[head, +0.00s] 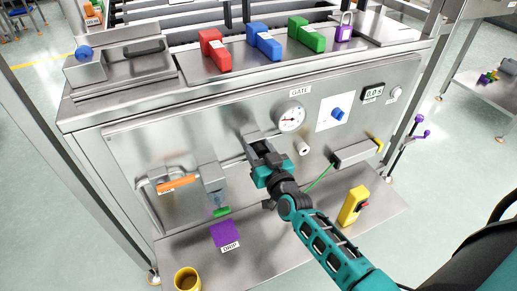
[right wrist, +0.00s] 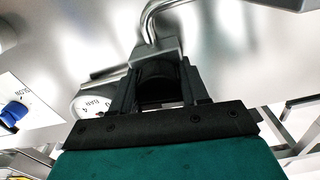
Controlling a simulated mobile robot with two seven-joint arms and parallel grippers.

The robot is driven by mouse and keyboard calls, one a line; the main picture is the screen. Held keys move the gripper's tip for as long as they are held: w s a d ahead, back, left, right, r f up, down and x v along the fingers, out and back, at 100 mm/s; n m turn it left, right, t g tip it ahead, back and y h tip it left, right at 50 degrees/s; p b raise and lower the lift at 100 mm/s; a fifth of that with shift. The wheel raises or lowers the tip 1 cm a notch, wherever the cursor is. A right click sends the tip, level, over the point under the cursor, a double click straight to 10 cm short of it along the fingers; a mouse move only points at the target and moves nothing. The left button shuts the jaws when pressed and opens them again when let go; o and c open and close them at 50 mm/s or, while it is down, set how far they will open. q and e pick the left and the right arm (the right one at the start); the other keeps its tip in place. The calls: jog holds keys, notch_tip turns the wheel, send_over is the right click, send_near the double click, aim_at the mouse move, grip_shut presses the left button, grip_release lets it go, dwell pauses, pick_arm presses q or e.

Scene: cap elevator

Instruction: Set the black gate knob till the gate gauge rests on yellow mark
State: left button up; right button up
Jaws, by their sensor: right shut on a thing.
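My right gripper (head: 258,143) is at the front panel, just left of and below the round white gate gauge (head: 291,117) under the GATE label. In the right wrist view, its jaws (right wrist: 158,92) are shut on a dark rounded part, apparently the black gate knob (right wrist: 157,72). The gripper hides the knob in the head view. The gauge also shows partly in the right wrist view (right wrist: 91,101). A thin needle shows on its face, but the yellow mark and the exact reading are too small to tell. My left gripper is not in view.
Right of the gauge are a blue knob (head: 338,114) on a white plate and a small display (head: 374,94). A pale knob (head: 303,148) sits below the gauge. An orange handle (head: 175,183) is at left. Red (head: 215,50), blue (head: 264,41) and green (head: 306,35) blocks stand on top.

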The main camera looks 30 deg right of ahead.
jog(key=m, duration=0.9)
jog(key=shift+d+m, duration=0.1)
jog(key=shift+m, duration=0.3)
dwell(0.5)
jog(key=o, duration=1)
jog(key=shift+o, duration=0.2)
jog(key=s+p, duration=0.1)
jog(key=s, duration=1.2)
jog(key=shift+a, duration=0.4)
